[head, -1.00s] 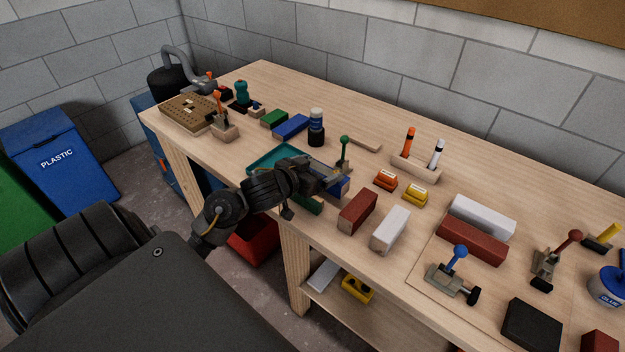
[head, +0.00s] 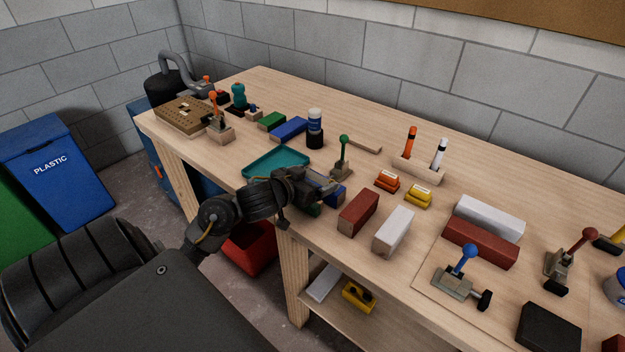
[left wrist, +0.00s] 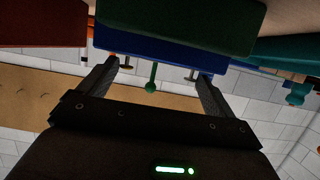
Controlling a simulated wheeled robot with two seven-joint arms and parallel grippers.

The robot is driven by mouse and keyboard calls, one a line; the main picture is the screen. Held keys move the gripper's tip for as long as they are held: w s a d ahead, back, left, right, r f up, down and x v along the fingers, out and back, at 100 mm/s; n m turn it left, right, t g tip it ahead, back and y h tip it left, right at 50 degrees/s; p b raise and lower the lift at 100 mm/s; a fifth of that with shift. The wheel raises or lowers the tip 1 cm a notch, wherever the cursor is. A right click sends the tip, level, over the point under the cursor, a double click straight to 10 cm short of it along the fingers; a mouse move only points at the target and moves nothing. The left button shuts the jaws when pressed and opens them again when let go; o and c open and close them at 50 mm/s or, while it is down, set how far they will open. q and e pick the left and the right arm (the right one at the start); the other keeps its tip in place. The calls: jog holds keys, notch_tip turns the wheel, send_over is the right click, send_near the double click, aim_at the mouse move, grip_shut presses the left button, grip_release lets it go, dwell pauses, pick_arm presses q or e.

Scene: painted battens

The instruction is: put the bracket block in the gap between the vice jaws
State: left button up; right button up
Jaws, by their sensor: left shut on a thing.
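My left gripper (head: 322,186) is low over the front edge of the bench. It is shut on a block that the arm partly hides, apparently the blue block (head: 337,194). In the left wrist view the blue block (left wrist: 160,52) spans across the fingertips, and a green block (left wrist: 185,22) overlaps it, nearer the camera. I cannot tell for certain which block is the bracket block. A blue-handled, vice-like clamp (head: 455,284) with a black knob stands at the front right; its jaw gap is too small to make out. My right gripper is out of view.
A red block (head: 358,212) and a white block (head: 393,231) stand right of the gripper. A green-handled clamp (head: 342,170) is just behind it, a teal tray (head: 277,162) to its left. Long white (head: 489,216) and red (head: 480,241) battens and a black block (head: 547,328) lie farther right.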

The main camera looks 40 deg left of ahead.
pick_arm(q)
jog(key=o, duration=0.9)
jog(key=shift+f, duration=0.1)
jog(key=shift+s+r, duration=0.25)
jog(key=shift+r, duration=0.05)
jog(key=p+v, duration=0.5)
jog(key=v, duration=0.6)
jog(key=shift+s+d+p, duration=0.1)
jog(key=shift+s+p, duration=0.2)
